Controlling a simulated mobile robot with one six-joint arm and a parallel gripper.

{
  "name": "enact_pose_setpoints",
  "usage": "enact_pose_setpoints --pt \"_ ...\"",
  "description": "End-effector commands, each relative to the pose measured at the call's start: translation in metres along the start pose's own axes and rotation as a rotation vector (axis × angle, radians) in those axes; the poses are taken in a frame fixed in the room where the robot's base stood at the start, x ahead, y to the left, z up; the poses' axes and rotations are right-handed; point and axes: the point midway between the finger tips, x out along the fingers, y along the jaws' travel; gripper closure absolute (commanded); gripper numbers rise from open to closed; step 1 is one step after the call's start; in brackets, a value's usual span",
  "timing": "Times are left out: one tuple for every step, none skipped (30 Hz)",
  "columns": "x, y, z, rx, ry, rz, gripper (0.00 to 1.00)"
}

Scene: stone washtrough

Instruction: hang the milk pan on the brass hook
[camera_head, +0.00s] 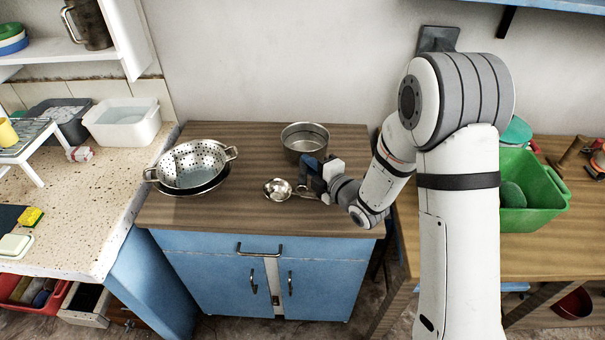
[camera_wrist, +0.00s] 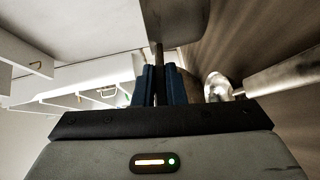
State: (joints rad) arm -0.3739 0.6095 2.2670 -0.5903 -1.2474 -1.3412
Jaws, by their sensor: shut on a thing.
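The milk pan (camera_head: 305,146) is a small round metal pan, upright and open at the top, at the back right of the wooden cabinet top. My gripper (camera_head: 311,172) is at its near side, with its blue fingers shut on the pan's handle. In the wrist view the thin dark handle (camera_wrist: 158,72) runs between the two fingers (camera_wrist: 158,86) to the pan's wall (camera_wrist: 172,18). I cannot tell whether the pan touches the wood. Small brass-coloured hooks (camera_wrist: 40,65) show at the left of the wrist view; which one is the brass hook is unclear.
A perforated colander (camera_head: 192,163) in a dark pan stands to the left. A green crate (camera_head: 540,190) is on the right table. The wood between colander and milk pan is clear.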

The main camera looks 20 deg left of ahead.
Motion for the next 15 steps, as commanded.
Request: enact_pose_setpoints --pt "0.001 -0.004 0.0 0.0 0.0 0.002 1.0" --pt "0.001 -0.005 0.0 0.0 0.0 0.002 1.0" --pt "0.001 -0.007 0.001 0.0 0.001 0.003 1.0" --pt "0.002 -0.009 0.001 -0.001 0.001 0.002 1.0" --pt "0.002 -0.012 0.001 -0.001 0.001 0.002 1.0" --pt "0.002 -0.017 0.001 0.0 0.0 0.0 1.0" --pt "0.003 -0.021 0.001 0.001 0.001 0.0 1.0" --pt "0.003 -0.026 0.002 0.001 0.001 0.0 1.0" --pt "0.004 -0.032 0.002 0.002 0.001 -0.001 1.0" --pt "0.004 -0.035 0.002 0.001 0.001 0.0 1.0" --pt "0.004 -0.039 0.003 0.0 0.001 0.0 1.0" --pt "0.005 -0.043 0.003 0.0 0.001 0.001 1.0" --pt "0.005 -0.045 0.003 0.0 0.001 0.001 1.0" --pt "0.005 -0.046 0.003 0.0 0.001 0.002 1.0" --pt "0.005 -0.048 0.003 -0.001 0.002 0.002 1.0"
